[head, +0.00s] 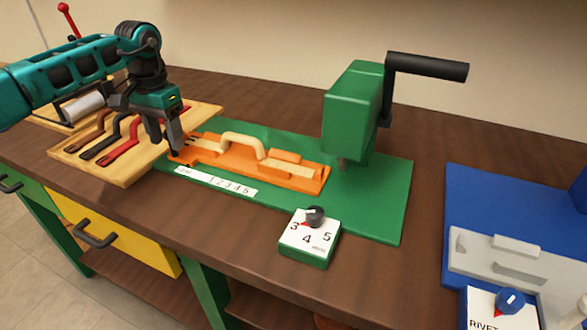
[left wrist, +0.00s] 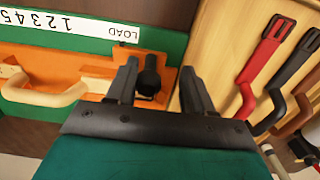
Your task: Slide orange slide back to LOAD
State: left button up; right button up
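The orange slide (head: 225,155) lies on a green base plate (head: 375,215), with a beige arched handle (head: 243,144) on top. It also shows in the left wrist view (left wrist: 95,68), where its end reaches past the LOAD mark on the white scale strip (left wrist: 75,26). A black upright knob (left wrist: 150,80) is at that end. My left gripper (head: 176,145) is at the slide's left end; in the left wrist view its fingers (left wrist: 160,84) stand apart, on either side of the knob, with a gap on the right. Contact with the left finger is unclear. My right gripper is out of view.
A green press (head: 352,110) with a black crank stands at the plate's right end. A dial box (head: 307,245) sits at the front edge. A wooden board (head: 75,150) with red, black and brown handled tools lies left, close to my gripper. A blue station (head: 475,200) is far right.

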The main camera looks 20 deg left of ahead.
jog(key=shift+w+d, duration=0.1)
pick_arm(q)
jog(key=shift+r, duration=0.1)
jog(key=shift+d+r+p, duration=0.1)
jog(key=shift+r+p, duration=0.75)
jog(key=shift+p, duration=0.2)
jog(key=shift+r+p, duration=0.7)
notch_tip(320, 180, up, 2)
jog(key=shift+p, duration=1.05)
jog(key=shift+r+p, duration=0.4)
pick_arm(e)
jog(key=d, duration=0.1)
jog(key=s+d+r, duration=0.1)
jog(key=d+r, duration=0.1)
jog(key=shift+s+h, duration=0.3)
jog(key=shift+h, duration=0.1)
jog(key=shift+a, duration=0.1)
